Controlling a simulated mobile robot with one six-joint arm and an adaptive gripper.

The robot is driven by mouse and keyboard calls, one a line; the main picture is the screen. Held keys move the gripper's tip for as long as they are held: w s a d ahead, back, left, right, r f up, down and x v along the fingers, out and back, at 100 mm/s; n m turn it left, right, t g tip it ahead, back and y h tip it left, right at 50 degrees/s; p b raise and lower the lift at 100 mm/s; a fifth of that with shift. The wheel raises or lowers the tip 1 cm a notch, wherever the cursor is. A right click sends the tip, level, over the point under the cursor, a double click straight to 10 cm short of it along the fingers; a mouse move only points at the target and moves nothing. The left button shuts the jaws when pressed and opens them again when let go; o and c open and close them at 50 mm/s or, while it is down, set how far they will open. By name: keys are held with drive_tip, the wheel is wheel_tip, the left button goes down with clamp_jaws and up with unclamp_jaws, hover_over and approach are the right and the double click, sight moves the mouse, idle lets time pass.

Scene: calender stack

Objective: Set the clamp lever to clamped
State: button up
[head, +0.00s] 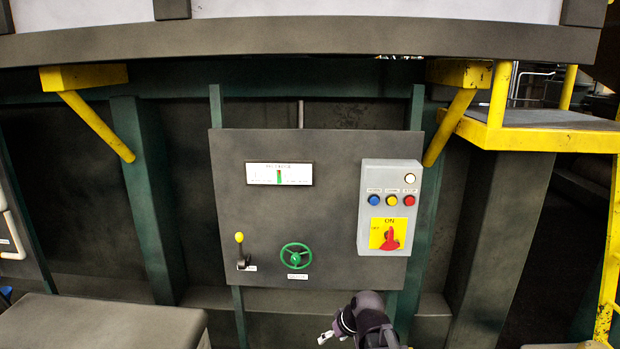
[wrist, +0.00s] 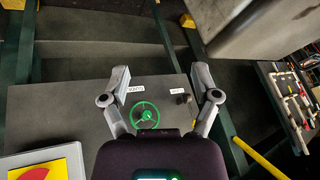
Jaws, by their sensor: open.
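The clamp lever (head: 241,252) appears to be the short dark lever with a yellow knob at the lower left of the grey panel (head: 310,215). It stands nearly upright, knob at the top, with a small label beside its base that I cannot read. In the wrist view the lever (wrist: 182,98) is small and dark, seen between my fingers near the right one. My gripper (wrist: 160,76) is open and empty, its fingers spread wide, apart from the lever. In the head view my gripper (head: 327,338) shows partly at the bottom edge, below and right of the lever.
A green handwheel (head: 295,256) sits right of the lever. Further right is a grey box (head: 390,205) with buttons and a red switch on yellow. A gauge (head: 279,174) is above. A dark block (head: 100,322) fills the lower left. Yellow railings stand at right.

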drive_tip(key=s+d+f+m+g+h, duration=0.2)
drive_tip(key=s+d+m+g+h, duration=0.1)
drive_tip(key=s+d, duration=0.7)
drive_tip(key=shift+s+d+m+h, duration=0.2)
drive_tip(key=shift+d+m+h, duration=0.25)
drive_tip(key=shift+m+h, duration=0.2)
drive_tip(key=shift+f, duration=0.1)
idle(1.1)
idle(0.6)
